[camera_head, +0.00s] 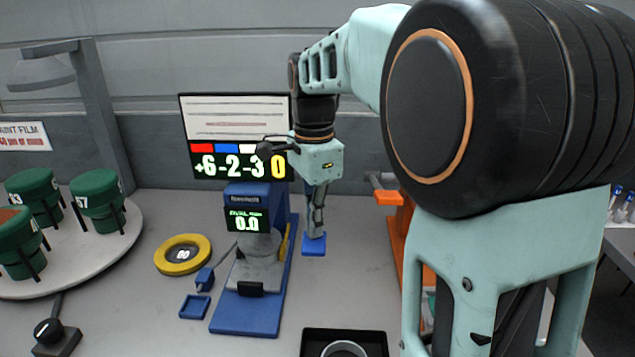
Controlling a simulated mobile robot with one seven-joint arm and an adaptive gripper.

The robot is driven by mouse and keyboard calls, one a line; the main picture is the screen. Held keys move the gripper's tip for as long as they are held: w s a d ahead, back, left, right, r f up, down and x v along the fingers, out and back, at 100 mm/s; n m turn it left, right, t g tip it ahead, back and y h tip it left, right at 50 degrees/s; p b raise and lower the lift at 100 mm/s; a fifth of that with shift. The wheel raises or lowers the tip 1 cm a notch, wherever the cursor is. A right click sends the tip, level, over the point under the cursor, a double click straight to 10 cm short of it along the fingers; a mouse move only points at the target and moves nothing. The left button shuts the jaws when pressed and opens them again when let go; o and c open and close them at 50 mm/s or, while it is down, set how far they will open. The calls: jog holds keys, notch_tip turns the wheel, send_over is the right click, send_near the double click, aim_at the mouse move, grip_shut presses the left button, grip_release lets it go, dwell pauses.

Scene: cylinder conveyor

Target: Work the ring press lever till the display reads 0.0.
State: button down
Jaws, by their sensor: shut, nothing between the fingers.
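The blue ring press (238,318) stands upright on the table, with a grey round stage at its middle. A dark round knob (264,150) on a short rod, which looks like the lever's end, shows above the press, left of my wrist; the rest of the lever is hidden or unclear. My gripper (315,233) points down just right of the press column, shut and empty. Its tips are just above or at a small blue pad (313,246); I cannot tell whether they touch.
A board (235,130) behind the press shows "+6-2-3 0". A yellow ring (168,262) lies left of the press, near a small blue tray (194,307). A round platform (60,285) with green canisters is at left. A black tray (376,345) is in front; an orange stand (392,235) is right.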

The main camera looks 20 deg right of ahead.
notch_tip(320, 180, up, 15)
jog(key=p, duration=1.2)
jog(key=shift+p, duration=0.35)
jog(key=shift+f, duration=0.15)
